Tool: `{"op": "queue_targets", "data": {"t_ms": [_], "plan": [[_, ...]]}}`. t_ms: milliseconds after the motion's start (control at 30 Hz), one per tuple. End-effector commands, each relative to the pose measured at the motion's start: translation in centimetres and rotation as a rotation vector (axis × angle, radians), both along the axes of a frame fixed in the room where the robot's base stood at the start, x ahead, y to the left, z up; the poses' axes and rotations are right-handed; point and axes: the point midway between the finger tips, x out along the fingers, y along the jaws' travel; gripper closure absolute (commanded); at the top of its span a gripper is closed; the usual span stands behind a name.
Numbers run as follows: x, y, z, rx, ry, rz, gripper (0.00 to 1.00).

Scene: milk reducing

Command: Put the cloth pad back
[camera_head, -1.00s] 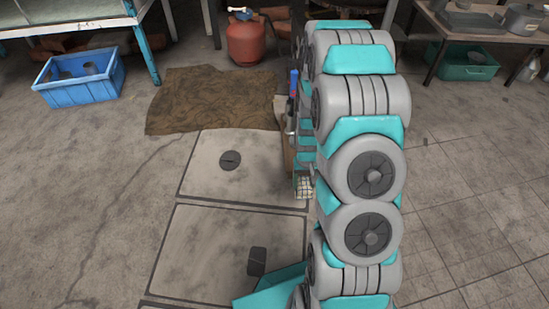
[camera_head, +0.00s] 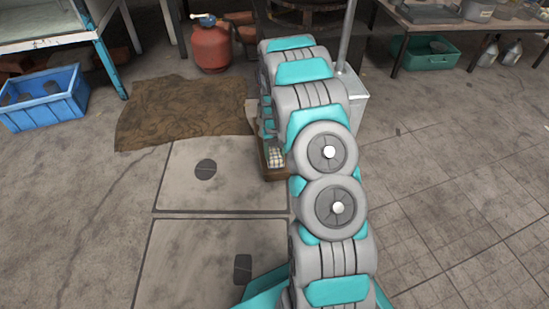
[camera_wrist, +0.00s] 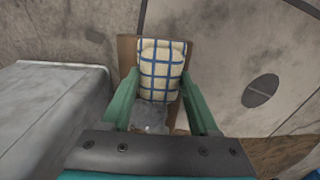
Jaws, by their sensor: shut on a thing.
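The cloth pad (camera_wrist: 163,62) is cream with a blue check and sits between the green fingers of my gripper (camera_wrist: 160,100) in the wrist view. My gripper is shut on it. In the head view the pad (camera_head: 276,157) shows as a small checked patch left of my arm. A brown wooden surface (camera_wrist: 126,55) lies behind the pad; its edge also shows in the head view (camera_head: 271,174). I cannot tell whether the pad touches the wood. A grey, translucent-looking patch shows below the pad between the fingers; I cannot tell what it is.
A grey metal box (camera_wrist: 55,110) stands close left of my gripper in the wrist view; it shows right of my arm in the head view (camera_head: 351,98). A brown mat (camera_head: 175,112), red gas cylinder (camera_head: 211,47) and blue crate (camera_head: 45,98) are to the left. Right floor is clear.

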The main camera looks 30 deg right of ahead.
Motion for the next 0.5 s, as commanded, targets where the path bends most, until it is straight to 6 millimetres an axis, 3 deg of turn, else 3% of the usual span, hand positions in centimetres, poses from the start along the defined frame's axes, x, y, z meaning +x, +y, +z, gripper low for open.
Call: {"op": "queue_targets", "data": {"t_ms": [200,400,500], "plan": [[0.8,-0.2,-0.1,0.001,0.003,0.0,1.0],[0.6,-0.2,-3.3,0.002,0.005,-0.001,1.0],[0.7,-0.2,-3.7,0.002,0.004,-0.001,1.0]]}}
